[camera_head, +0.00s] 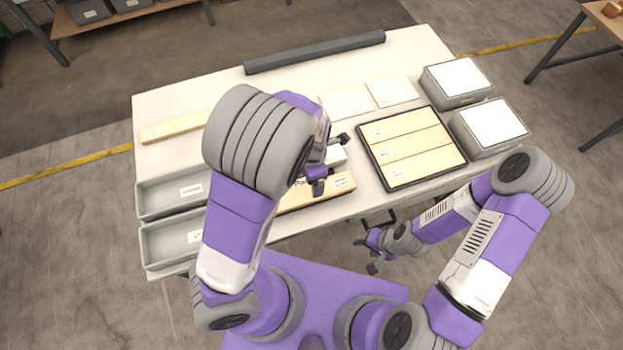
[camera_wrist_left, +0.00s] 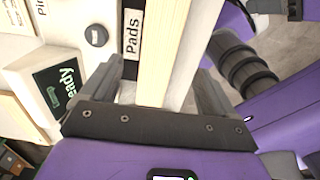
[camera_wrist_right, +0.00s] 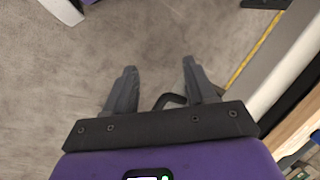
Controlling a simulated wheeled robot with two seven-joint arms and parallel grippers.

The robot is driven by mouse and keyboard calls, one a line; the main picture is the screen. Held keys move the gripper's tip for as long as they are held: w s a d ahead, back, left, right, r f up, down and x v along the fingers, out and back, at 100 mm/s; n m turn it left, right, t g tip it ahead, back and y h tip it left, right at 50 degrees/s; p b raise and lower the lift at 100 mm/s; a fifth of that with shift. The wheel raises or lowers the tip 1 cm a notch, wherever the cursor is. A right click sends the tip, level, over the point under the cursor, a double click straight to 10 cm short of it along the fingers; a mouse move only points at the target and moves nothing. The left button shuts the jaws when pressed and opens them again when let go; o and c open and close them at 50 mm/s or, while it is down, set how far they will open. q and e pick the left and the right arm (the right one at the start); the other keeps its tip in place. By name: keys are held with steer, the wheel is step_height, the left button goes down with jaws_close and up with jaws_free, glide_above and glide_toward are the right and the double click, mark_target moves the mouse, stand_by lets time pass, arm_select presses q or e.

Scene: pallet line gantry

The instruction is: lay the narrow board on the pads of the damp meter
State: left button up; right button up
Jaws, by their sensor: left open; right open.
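A narrow pale board (camera_head: 318,190) lies at the table's front edge, under my left arm, which hides its left part. In the left wrist view the board (camera_wrist_left: 157,50) runs between the spread fingers of my left gripper (camera_wrist_left: 155,88), which is open around it. The white damp meter (camera_head: 335,156) is mostly hidden behind that gripper in the head view. In the left wrist view its "Ready" display (camera_wrist_left: 60,88), knob and "Pads" label (camera_wrist_left: 132,35) show right beside the board. Whether the board rests on the pads is unclear. My right gripper (camera_head: 369,254) is open and empty off the table's front edge.
A dark tray (camera_head: 372,160) holds three labelled boards. Two grey boxes with white tops (camera_head: 456,78) stand right, two grey bins (camera_head: 150,198) left. Another board (camera_head: 170,127), two pale sheets (camera_head: 392,91) and a dark bar (camera_head: 315,53) lie further back.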

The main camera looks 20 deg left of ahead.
arm_select(q)
step_height(320, 180, up, 3)
steer(key=shift+r+p, duration=0.2)
steer(key=shift+p, duration=0.3)
